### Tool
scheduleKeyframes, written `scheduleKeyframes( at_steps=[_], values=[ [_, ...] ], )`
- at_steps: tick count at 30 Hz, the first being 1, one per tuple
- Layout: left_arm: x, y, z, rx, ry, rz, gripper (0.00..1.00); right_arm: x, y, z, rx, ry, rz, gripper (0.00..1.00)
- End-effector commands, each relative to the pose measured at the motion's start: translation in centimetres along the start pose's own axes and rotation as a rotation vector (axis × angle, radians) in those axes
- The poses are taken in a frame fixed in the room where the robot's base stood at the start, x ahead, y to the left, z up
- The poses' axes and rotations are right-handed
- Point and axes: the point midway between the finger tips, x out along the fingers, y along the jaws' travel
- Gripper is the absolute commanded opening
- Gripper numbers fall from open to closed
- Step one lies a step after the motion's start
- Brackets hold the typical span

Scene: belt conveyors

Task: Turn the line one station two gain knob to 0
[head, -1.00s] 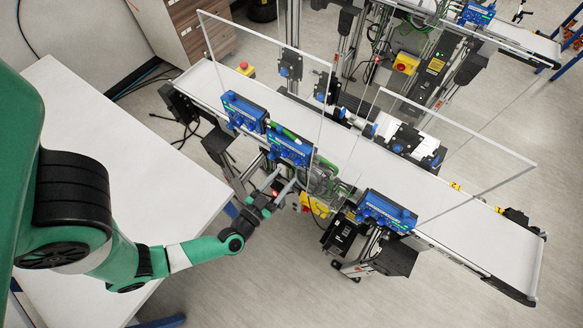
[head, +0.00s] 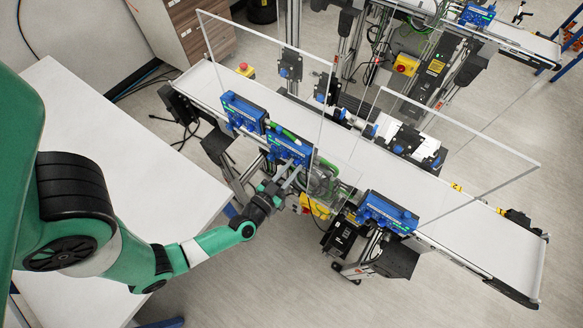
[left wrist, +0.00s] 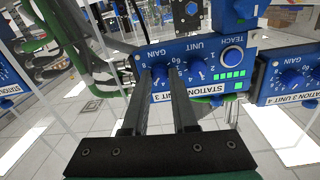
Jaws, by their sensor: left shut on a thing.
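Three blue control boxes line the near side of the front conveyor: a left box (head: 243,112), a middle box (head: 288,148) and a right box (head: 387,212). My left gripper (head: 293,174) reaches the lower face of the middle box. In the left wrist view, my left gripper (left wrist: 164,72) is shut on the blue gain knob (left wrist: 160,71) of the box facing me. The knob's pointer and part of its scale are hidden by the fingers. The unit knob (left wrist: 197,72) is just right of the fingers. The box's white label is partly covered. My right gripper is not in view.
A round teach button (left wrist: 232,55) and lit green bars (left wrist: 229,74) are right of the unit knob. Another blue box (left wrist: 290,80) stands close on the right. Green hoses (left wrist: 70,35) hang at left. Clear panels stand over the conveyor belt (head: 470,220).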

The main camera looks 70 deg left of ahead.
Motion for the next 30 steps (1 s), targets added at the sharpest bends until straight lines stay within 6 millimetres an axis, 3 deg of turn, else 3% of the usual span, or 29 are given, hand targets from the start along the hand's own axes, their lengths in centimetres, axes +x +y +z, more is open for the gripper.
scheduleKeyframes(
  at_steps=[14, 30],
  values=[
    [-0.01, 0.01, 0.03, -0.066, 0.003, 0.000, 0.00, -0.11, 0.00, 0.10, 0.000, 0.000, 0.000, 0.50],
    [0.00, 0.03, 0.14, -0.491, 0.020, -0.001, 0.00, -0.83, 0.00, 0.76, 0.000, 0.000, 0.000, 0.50]
  ],
)
